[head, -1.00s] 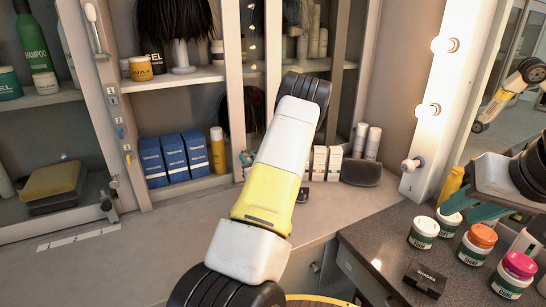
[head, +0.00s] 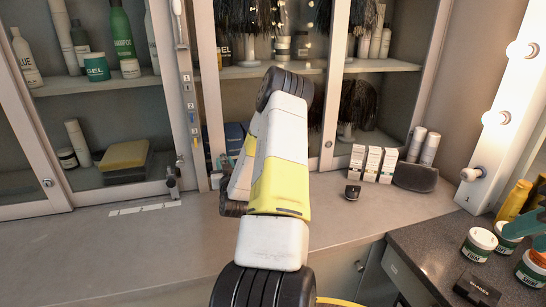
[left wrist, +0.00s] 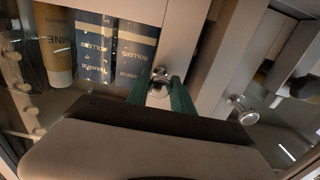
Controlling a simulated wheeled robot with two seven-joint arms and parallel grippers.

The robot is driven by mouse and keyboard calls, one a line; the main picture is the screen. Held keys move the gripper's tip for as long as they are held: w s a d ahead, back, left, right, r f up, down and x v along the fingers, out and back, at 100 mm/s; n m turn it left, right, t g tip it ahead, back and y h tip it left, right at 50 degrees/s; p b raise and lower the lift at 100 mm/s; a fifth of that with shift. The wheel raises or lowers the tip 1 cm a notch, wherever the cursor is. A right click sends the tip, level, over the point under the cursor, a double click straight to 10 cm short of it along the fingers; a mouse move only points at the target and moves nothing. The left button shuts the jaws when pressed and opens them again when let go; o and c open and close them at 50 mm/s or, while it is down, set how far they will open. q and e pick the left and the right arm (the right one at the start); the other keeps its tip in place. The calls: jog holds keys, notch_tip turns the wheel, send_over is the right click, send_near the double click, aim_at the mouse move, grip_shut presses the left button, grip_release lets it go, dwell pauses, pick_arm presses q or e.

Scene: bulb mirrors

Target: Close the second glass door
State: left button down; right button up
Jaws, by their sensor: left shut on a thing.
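The second glass door has a pale frame; its left stile (head: 206,70) stands close beside the numbered post (head: 186,85) in the head view. Whether they touch I cannot tell. My left gripper (left wrist: 163,92) is shut on the door's round metal knob (left wrist: 159,76) in the left wrist view. In the head view my left arm hides most of that grip. Blue roller boxes (left wrist: 115,48) stand behind the glass. My right gripper (head: 523,223) shows only partly at the right edge, over the dark counter; its opening is unclear.
The first glass door (head: 25,150) is at the left, with shelves of bottles behind it. White boxes (head: 372,163) and a dark pouch (head: 415,177) stand on the grey worktop (head: 140,250). The dark counter (head: 440,260) at right holds jars. The worktop's front left is clear.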

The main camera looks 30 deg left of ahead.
pick_arm(q)
jog(key=shift+s+a, duration=0.7)
jog(key=shift+s, duration=0.2)
jog(key=c, duration=1.1)
grip_release()
jog(key=shift+w, duration=0.1)
jog(key=v, duration=0.8)
jog(key=shift+a, duration=0.1)
